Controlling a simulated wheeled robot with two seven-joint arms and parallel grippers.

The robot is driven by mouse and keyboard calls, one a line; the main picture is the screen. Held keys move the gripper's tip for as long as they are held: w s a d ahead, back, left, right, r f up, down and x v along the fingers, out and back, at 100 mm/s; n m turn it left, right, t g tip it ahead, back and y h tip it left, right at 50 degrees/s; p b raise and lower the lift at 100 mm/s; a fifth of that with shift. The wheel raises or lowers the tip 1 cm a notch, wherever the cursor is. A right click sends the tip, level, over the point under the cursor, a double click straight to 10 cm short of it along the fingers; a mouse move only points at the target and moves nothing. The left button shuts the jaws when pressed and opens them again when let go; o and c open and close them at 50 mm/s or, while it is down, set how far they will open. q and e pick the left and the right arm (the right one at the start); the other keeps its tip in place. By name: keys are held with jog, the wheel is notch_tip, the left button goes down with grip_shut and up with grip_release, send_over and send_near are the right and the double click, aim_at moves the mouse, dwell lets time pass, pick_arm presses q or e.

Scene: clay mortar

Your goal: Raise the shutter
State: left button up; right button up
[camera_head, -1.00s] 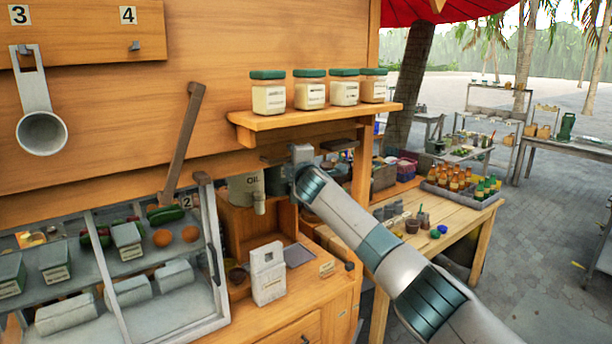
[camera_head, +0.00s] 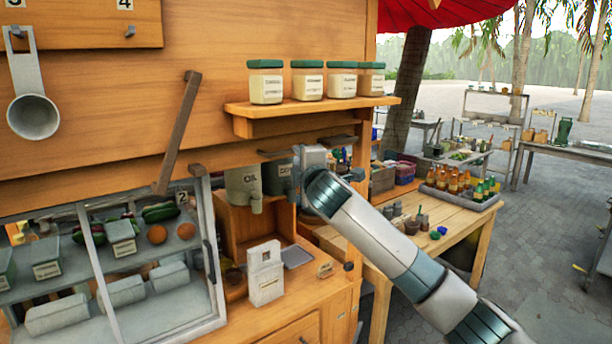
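The shutter is most likely the large wooden panel (camera_head: 100,110) above the counter; its lower edge hangs above an open bay. A dark horizontal bar (camera_head: 277,153) shows at that edge, and I cannot tell whether it is a handle or a gripper part. My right gripper (camera_head: 307,157) is at this edge, beside the bar, with my arm coming in from the lower right. Its fingers are turned away and hidden, so I cannot see whether they hold anything. My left gripper is not in view.
A shelf (camera_head: 240,106) carries several green-lidded jars (camera_head: 311,82) above my gripper. A glass food case (camera_head: 213,285) is at left. A bottle table (camera_head: 410,222) stands behind my arm.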

jog(key=b+v, duration=0.2)
jog(key=v, duration=0.4)
jog(key=shift+s+d, duration=0.1)
